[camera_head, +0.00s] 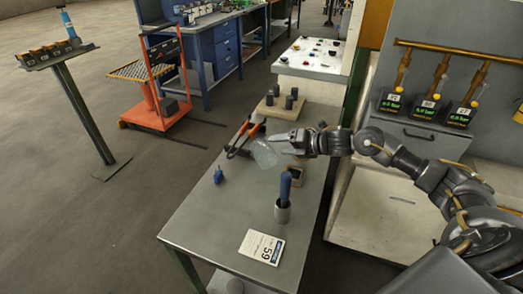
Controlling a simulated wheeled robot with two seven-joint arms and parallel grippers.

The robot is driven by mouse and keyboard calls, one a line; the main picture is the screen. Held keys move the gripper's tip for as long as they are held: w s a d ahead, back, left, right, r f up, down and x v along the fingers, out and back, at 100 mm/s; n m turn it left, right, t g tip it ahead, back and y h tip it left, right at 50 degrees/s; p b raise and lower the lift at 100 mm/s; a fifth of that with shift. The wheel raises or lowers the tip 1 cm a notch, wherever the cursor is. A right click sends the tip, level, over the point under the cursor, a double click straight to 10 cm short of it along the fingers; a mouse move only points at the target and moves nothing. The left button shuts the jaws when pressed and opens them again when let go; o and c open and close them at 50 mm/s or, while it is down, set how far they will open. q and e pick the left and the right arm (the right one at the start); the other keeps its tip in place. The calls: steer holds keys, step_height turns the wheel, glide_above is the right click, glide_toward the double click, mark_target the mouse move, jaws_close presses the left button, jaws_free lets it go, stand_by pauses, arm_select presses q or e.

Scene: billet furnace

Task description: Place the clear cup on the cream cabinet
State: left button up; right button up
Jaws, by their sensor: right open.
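The clear cup (265,154) shows as a pale, see-through shape at the far part of the grey metal table (215,225). It looks tilted; I cannot tell whether it touches the tabletop. My right gripper (286,143) comes in from the right with its fingers at the cup's right side. It is open, and the exact finger contact is hidden. My left gripper is out of view.
A holder with a blue handle (282,210), a blue item (219,175) and a card (262,247) are nearer. A pale button console (310,60) stands behind.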

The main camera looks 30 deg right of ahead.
mark_target(270, 146)
steer(key=shift+w+a, duration=0.15)
steer(key=shift+a, duration=0.1)
steer(key=p+x, duration=0.1)
steer(key=x, duration=0.3)
steer(key=shift+w+a+f, duration=0.15)
steer(key=shift+a+f, duration=0.05)
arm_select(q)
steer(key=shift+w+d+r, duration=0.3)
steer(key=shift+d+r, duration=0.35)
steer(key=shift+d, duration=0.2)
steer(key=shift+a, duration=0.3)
arm_select(e)
steer(key=c, duration=0.7)
